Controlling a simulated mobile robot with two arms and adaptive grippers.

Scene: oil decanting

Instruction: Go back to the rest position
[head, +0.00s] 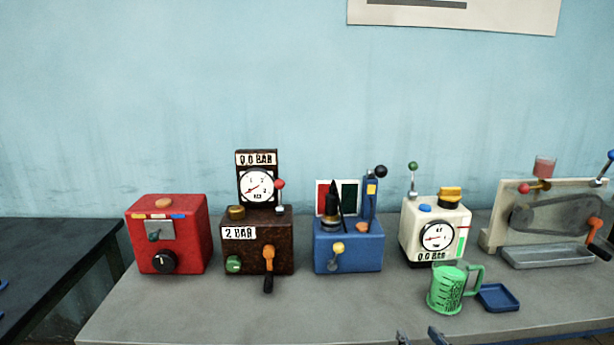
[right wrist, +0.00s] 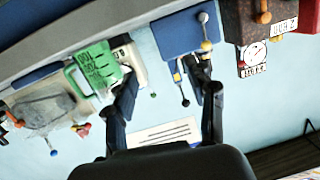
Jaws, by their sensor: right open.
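My right gripper (head: 420,337) shows only its two dark fingertips at the bottom edge of the head view, in front of the bench machines. In the right wrist view its fingers (right wrist: 166,78) are spread apart with nothing between them. The green measuring jug (head: 445,290) stands upright on the bench, just beyond and to the right of the fingertips. It also shows in the right wrist view (right wrist: 92,68), left of the fingers. My left gripper is not in view.
On the grey bench (head: 180,315) stand a red box (head: 188,222), a brown gauge box (head: 276,250), a blue box (head: 365,254), a cream gauge box (head: 458,221) and a belt machine (head: 494,225). A small blue tray (head: 497,297) lies beside the jug. The bench's front left is clear.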

